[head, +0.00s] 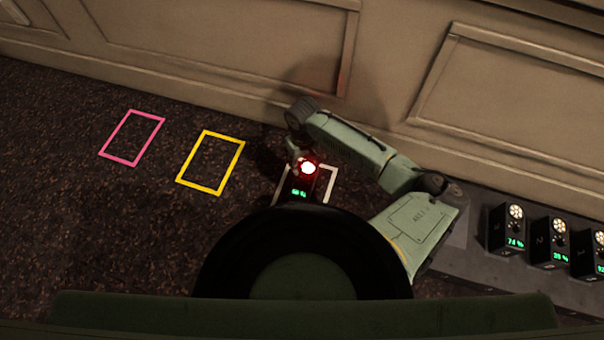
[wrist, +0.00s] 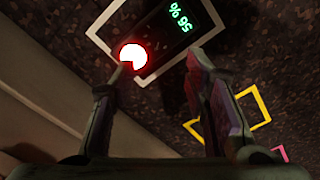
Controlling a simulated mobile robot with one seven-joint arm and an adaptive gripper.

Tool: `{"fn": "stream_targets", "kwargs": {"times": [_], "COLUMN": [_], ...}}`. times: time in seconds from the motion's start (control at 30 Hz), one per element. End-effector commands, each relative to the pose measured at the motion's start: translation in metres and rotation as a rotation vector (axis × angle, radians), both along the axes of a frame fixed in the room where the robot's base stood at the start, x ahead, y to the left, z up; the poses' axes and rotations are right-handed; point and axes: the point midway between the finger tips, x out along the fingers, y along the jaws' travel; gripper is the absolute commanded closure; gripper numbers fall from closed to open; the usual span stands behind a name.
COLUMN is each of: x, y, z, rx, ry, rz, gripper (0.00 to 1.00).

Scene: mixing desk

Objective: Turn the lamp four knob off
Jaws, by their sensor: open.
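A small dark box with a round knob glowing red (head: 308,168) and a green percent readout (head: 299,194) stands inside a white outline on the floor. No number shows on it, so I cannot confirm it is lamp four. In the wrist view the lit knob (wrist: 132,57) is just ahead of my gripper (wrist: 162,62), close to the left fingertip, which overlaps its lower edge; I cannot tell whether they touch. The green readout (wrist: 180,17) lies ahead of the right finger. My gripper is open with nothing held. In the head view its fingers are mostly hidden beside the box.
Several similar black boxes with pale lit knobs (head: 516,212) and green readouts stand on a grey ledge at the right. Yellow (head: 220,193) and pink (head: 149,114) outlines lie empty on the carpet at the left. A panelled wall (head: 220,45) runs close behind my arm.

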Motion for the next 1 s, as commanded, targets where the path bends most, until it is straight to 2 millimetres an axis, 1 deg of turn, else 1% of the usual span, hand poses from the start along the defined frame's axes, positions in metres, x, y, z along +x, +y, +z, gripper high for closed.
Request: {"fn": "stream_targets", "kwargs": {"times": [0.03,0.17,0.4,0.6,0.7,0.8,1.0], "x": [-0.003,-0.003,-0.003,-0.003,-0.002,-0.002,-0.002], "y": [-0.004,-0.005,-0.004,-0.004,-0.003,-0.003,-0.003], "z": [-0.004,-0.018,-0.064,-0.095,-0.104,-0.108,-0.109], "rx": [-0.006,-0.008,-0.008,-0.007,-0.006,-0.006,-0.006], "ry": [0.009,0.013,0.010,0.010,0.008,0.008,0.007], "rz": [-0.006,-0.007,-0.005,-0.005,-0.004,-0.004,-0.004], "gripper": [0.58,0.58,0.58,0.58,0.58,0.58,0.58]}}
